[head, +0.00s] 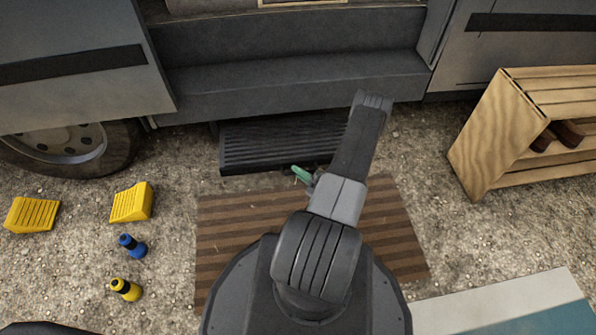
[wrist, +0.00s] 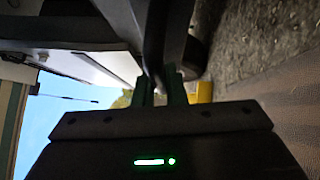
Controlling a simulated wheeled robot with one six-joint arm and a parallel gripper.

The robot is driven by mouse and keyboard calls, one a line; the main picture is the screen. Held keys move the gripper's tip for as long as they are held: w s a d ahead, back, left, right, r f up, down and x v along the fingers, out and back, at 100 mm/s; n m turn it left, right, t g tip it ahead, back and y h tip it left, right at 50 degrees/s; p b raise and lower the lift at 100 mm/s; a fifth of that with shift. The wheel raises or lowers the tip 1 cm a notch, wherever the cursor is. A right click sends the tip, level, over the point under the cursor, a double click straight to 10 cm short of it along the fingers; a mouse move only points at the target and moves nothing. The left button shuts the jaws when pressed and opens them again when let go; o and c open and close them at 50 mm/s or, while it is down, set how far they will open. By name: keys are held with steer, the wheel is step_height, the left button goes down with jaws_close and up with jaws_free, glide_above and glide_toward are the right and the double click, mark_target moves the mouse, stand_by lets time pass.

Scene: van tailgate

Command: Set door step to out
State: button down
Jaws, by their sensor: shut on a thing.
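The door step (head: 275,142) is a black ribbed tread that protrudes from below the van's grey sill, above the ground. My gripper (head: 302,174) is at the step's front edge, mostly hidden behind my arm; a green finger shows there. In the wrist view, the two green fingers of my gripper (wrist: 162,90) are shut on a dark part of the step (wrist: 153,45). The exact spot of the grip is dark and hard to make out.
A brown striped mat (head: 225,235) lies in front of the step. Yellow chocks (head: 131,203) and blue (head: 132,246) and yellow (head: 126,289) bottle-like objects lie at left. A wooden crate-like rack (head: 490,140) with shoes stands at right. A wheel (head: 65,145) is at far left.

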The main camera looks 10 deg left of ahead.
steer(key=shift+s+d+r, duration=0.1)
steer(key=shift+s+r, duration=0.05)
steer(key=shift+s, duration=0.1)
steer(key=c, duration=1.5)
jaws_free()
steer(key=shift+d, duration=0.15)
steer(key=p+v, duration=0.3)
steer(key=v, duration=1)
steer(key=shift+s+d, duration=0.2)
steer(key=shift+s, duration=0.1)
steer(key=shift+a+r, duration=0.1)
steer(key=b+x, duration=0.3)
steer(key=x, duration=1)
steer(key=shift+w+f, duration=0.2)
steer(key=shift+w, duration=0.05)
